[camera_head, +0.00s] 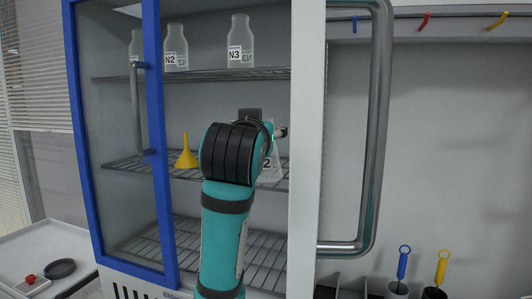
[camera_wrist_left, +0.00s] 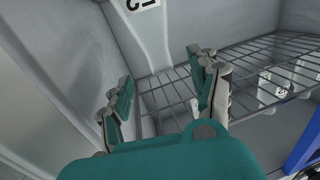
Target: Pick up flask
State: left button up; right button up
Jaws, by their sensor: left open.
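A clear conical flask (camera_head: 270,167) with a label ending in "2" stands on the middle shelf of the cabinet in the head view. My arm and wrist hide its left part. My left gripper is at the shelf beside the flask and mostly hidden behind its wrist in that view. In the left wrist view, the left gripper (camera_wrist_left: 163,75) has its two teal-padded fingers spread apart with nothing clearly between them. A pale, see-through shape with a label (camera_wrist_left: 143,4) is beyond the fingertips at the top; I cannot tell whether it touches them. My right gripper is not in view.
Bottles N2 (camera_head: 176,47) and N3 (camera_head: 240,42) stand on the top shelf (camera_head: 200,75). The blue-framed door (camera_head: 154,120) is at left; a large grey handle (camera_head: 376,120) is at right.

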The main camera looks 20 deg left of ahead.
pick_arm(q)
jog(key=w, duration=0.2)
jog(key=w+p, duration=0.1)
jog(key=w, duration=0.1)
jog(key=w+a+p, duration=0.1)
jog(key=w, duration=0.1)
jog(key=shift+w, duration=0.5)
jog(key=shift+c, duration=0.5)
jog(key=shift+s, duration=0.1)
grip_shut()
jog(key=shift+f, duration=0.1)
